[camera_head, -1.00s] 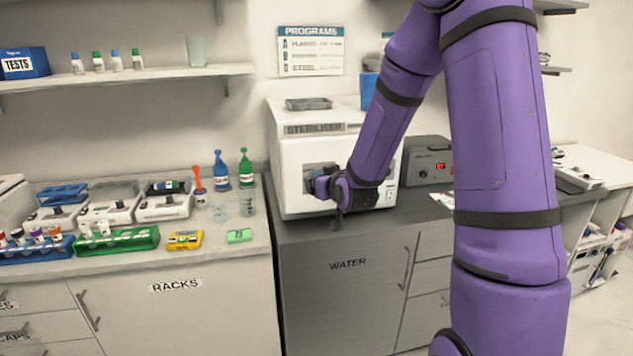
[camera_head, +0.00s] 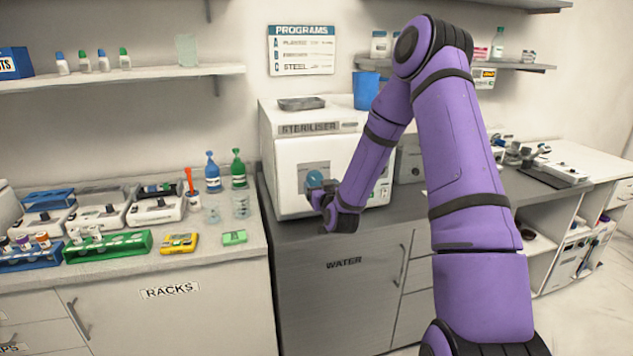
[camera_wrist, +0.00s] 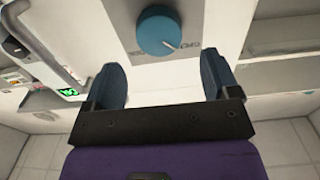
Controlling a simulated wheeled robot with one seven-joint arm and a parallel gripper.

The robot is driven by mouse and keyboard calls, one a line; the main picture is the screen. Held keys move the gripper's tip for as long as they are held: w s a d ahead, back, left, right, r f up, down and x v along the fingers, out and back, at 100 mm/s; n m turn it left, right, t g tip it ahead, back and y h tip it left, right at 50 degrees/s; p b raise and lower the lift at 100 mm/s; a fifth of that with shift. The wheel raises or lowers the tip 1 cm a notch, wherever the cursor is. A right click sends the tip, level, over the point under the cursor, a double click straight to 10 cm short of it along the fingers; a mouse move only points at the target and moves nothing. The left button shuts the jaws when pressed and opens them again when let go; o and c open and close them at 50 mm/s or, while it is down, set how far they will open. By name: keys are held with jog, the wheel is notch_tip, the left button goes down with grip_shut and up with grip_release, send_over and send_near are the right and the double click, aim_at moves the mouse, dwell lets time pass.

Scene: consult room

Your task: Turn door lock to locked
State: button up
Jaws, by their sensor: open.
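The steriliser (camera_head: 291,153) is a white box on the dark counter, its front facing me. Its door lock is a round blue knob (camera_wrist: 159,31) with a pale pointer line, set on a grey plate with small lettering. In the wrist view the pointer aims to the lower right, near lettering too small to read surely. The knob also shows in the head view (camera_head: 318,178). My gripper (camera_wrist: 165,84) is open and empty, its two blue-grey fingers apart. The knob lies beyond the fingertips, between their lines and not touched. In the head view my gripper is just in front of the steriliser door.
A tray (camera_head: 301,103) lies on top of the steriliser, with a blue container (camera_head: 366,91) to its right. A grey device (camera_head: 409,160) stands right of the steriliser. Bottles (camera_head: 238,170) and racks (camera_head: 108,247) fill the left counter. The dark counter before the steriliser is clear.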

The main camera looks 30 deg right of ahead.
aim_at(316, 179)
jog(key=shift+x, duration=2.5)
jog(key=c, duration=0.9)
